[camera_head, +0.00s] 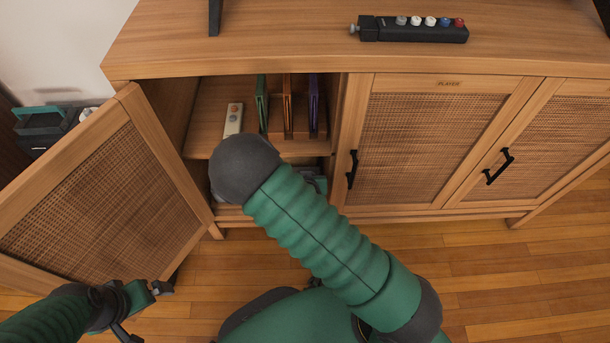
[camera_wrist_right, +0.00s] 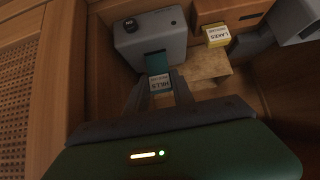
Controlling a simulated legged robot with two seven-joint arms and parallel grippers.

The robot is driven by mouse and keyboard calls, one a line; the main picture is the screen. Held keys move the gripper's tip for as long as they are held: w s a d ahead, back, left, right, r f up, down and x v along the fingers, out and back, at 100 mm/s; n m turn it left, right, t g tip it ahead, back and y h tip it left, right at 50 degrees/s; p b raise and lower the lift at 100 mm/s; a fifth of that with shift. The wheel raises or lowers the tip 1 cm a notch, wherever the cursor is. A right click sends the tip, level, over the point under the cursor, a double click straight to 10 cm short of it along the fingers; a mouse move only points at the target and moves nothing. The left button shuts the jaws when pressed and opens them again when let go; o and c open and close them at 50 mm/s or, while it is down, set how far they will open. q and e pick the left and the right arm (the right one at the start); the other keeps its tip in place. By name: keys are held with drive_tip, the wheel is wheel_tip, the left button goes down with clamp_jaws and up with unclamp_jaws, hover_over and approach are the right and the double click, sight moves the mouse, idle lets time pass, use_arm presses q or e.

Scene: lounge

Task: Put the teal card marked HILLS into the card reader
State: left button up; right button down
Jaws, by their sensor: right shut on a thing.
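The teal card marked HILLS (camera_wrist_right: 156,64) is in my right gripper (camera_wrist_right: 161,92) in the right wrist view, its label upside down. Its teal end meets the near face of the grey card reader (camera_wrist_right: 150,38), which has a dark knob on top. I cannot tell whether the card's end is inside a slot or only against it. In the head view my right arm reaches into the open left cabinet section, hiding the right gripper, card and reader. My left gripper (camera_head: 142,308) is open and empty at lower left, in front of the open door.
A yellow-edged card marked LAKES (camera_wrist_right: 217,36) sits right of the reader, near another grey device (camera_wrist_right: 296,20). The cabinet door (camera_head: 105,195) stands open at left. The upper shelf holds a remote (camera_head: 233,119) and upright coloured cases (camera_head: 287,103). A black button panel (camera_head: 413,29) lies on top.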

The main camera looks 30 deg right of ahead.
use_arm(q)
drive_tip(key=shift+s+b+x, duration=0.2)
drive_tip(key=shift+b+x, duration=0.75)
use_arm(e)
drive_tip(key=shift+f, duration=1.5)
drive_tip(key=c, duration=1)
unclamp_jaws()
